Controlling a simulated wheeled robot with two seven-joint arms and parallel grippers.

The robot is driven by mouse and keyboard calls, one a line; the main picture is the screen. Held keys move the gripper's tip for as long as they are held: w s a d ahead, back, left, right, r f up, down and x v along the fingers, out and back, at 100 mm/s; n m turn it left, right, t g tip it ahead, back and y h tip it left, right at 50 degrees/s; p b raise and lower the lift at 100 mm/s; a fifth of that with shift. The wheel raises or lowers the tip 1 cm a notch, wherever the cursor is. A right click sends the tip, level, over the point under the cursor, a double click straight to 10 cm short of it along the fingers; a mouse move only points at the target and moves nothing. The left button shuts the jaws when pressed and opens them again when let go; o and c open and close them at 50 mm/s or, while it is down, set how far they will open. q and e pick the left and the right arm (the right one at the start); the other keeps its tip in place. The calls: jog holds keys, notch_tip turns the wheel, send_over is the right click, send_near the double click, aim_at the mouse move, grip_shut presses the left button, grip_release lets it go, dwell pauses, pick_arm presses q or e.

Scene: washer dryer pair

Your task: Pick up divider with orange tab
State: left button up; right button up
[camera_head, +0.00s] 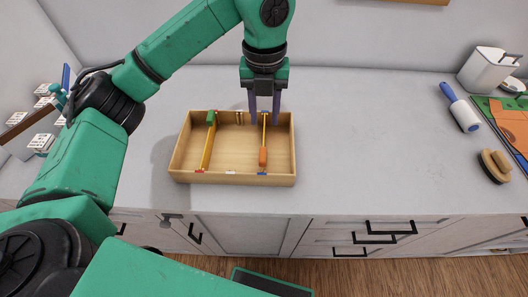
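The divider with the orange tab (263,156) stands in the right part of a wooden box (232,179) on the grey counter. Its thin yellow edge runs from the front wall towards the back wall. My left gripper (264,118) points down over the back end of this divider. Its two dark fingers are apart, one on each side of the divider's thin edge. I cannot tell whether they touch it. A second divider with a green tab (211,117) stands in the left part of the box. My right gripper does not show.
A blue-handled lint roller (461,109), a wooden brush (494,164) and a white container (488,69) are at the right. White labelled blocks (41,142) are at the far left. The counter right of the box is clear.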

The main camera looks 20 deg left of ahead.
aim_at(263, 149)
pick_arm(q)
notch_tip(263, 149, down, 12)
jog(key=p, duration=0.5)
jog(key=shift+a+f, duration=0.15)
jog(key=shift+f, duration=0.4)
grip_shut()
dwell(0.5)
